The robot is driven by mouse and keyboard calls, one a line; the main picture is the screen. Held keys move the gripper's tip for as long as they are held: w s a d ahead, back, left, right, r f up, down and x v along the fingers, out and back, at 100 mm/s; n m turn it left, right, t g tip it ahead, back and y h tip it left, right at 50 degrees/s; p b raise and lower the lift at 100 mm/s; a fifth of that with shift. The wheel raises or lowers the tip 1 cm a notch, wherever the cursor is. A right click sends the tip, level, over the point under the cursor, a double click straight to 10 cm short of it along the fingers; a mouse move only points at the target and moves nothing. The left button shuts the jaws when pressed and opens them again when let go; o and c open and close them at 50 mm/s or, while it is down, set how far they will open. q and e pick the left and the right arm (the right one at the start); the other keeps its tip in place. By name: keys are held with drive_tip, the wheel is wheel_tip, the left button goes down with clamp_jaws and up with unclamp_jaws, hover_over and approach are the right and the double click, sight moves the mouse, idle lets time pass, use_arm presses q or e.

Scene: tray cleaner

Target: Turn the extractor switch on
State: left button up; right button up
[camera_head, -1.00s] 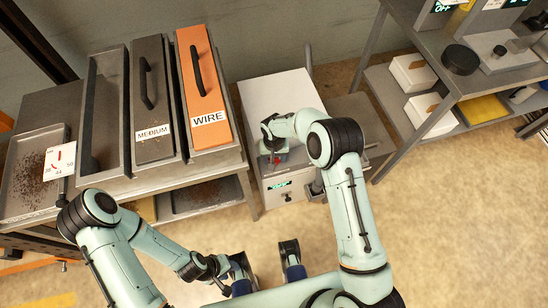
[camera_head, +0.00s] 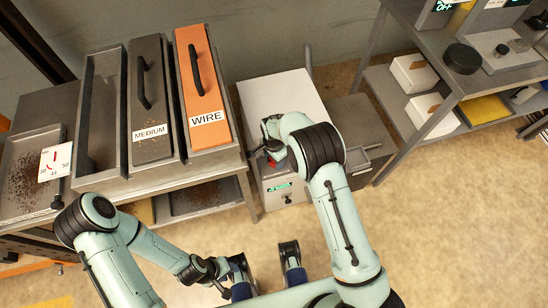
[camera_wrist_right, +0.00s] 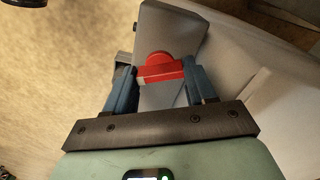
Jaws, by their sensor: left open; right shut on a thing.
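The extractor is a white box (camera_head: 284,95) beside the tray bench in the head view. Its front has a small green-lit display (camera_head: 280,187), too small to read surely. The red switch (camera_wrist_right: 160,69) sits on the box's grey face in the right wrist view, with its bar between the blue fingers. My right gripper (camera_wrist_right: 160,80) is shut on this bar; in the head view the gripper (camera_head: 273,155) is at the box's front, partly hidden by its own arm. My left gripper (camera_head: 264,257) is open and empty, low at the front, away from the box.
The bench at left holds an orange WIRE tray cover (camera_head: 204,90), a grey MEDIUM cover (camera_head: 152,100), an open tray (camera_head: 103,115) and a tray with debris (camera_head: 30,180). A shelf (camera_head: 470,85) with white bins stands at right. The floor at right is clear.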

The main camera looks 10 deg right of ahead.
drive_tip(key=m+p, duration=0.1)
drive_tip(key=m, duration=0.3)
drive_tip(key=shift+m, duration=0.4)
idle(0.4)
drive_tip(key=o, duration=1)
drive_tip(key=shift+o, duration=0.2)
drive_tip(key=shift+r, duration=0.1)
drive_tip(key=shift+w+r, duration=0.1)
drive_tip(key=shift+w, duration=0.05)
